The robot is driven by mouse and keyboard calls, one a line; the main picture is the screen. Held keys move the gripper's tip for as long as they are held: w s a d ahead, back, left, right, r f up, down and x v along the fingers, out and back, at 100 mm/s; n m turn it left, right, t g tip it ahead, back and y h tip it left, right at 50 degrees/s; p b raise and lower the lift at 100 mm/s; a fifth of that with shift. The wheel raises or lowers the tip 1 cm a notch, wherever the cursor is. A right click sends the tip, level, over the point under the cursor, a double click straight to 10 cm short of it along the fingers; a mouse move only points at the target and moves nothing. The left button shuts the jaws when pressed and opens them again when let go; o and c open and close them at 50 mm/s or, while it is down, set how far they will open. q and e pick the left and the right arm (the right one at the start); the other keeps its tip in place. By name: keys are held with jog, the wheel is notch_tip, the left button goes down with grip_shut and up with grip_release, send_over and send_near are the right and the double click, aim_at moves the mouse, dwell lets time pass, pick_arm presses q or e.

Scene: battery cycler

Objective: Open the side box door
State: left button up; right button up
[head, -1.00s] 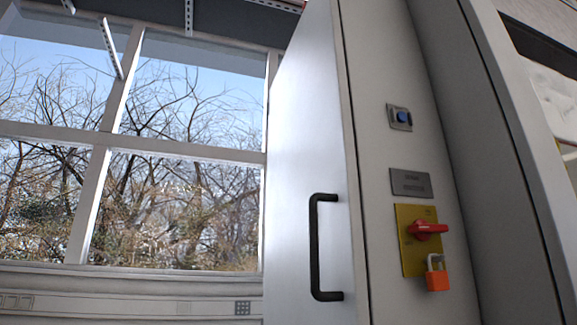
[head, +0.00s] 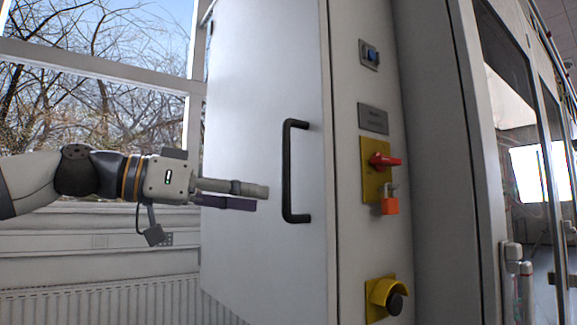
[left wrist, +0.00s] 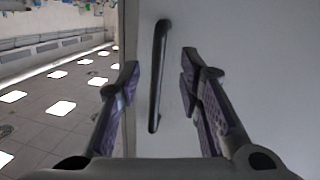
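The side box door (head: 250,90) is a pale grey panel and looks shut against the cabinet. Its black bar handle (head: 287,170) stands upright near the door's right edge. My left gripper (head: 266,196) reaches in from the left and points at the handle, just short of it in the head view. In the left wrist view my left gripper (left wrist: 160,62) is open, and the handle (left wrist: 158,75) lies between the two fingers' directions, nearer the left finger. I cannot see it touching either finger. My right gripper is in neither view.
The cabinet front beside the door carries a blue button (head: 371,54), a red rotary switch (head: 384,160) with an orange padlock (head: 389,205), and a yellow-backed emergency knob (head: 385,297). Windows and a radiator (head: 120,305) are at the left. Tiled floor (left wrist: 55,110) shows in the left wrist view.

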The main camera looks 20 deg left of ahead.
pick_arm(q)
jog(key=s+a+r+m+h, duration=0.1)
jog(key=s+a+r, duration=0.25)
jog(key=r, duration=0.25)
jog(key=shift+t, duration=0.4)
jog(key=x, duration=1.2)
jog(key=shift+a+f, duration=0.1)
jog(key=shift+f, duration=0.1)
jog(key=shift+c, duration=0.3)
grip_shut()
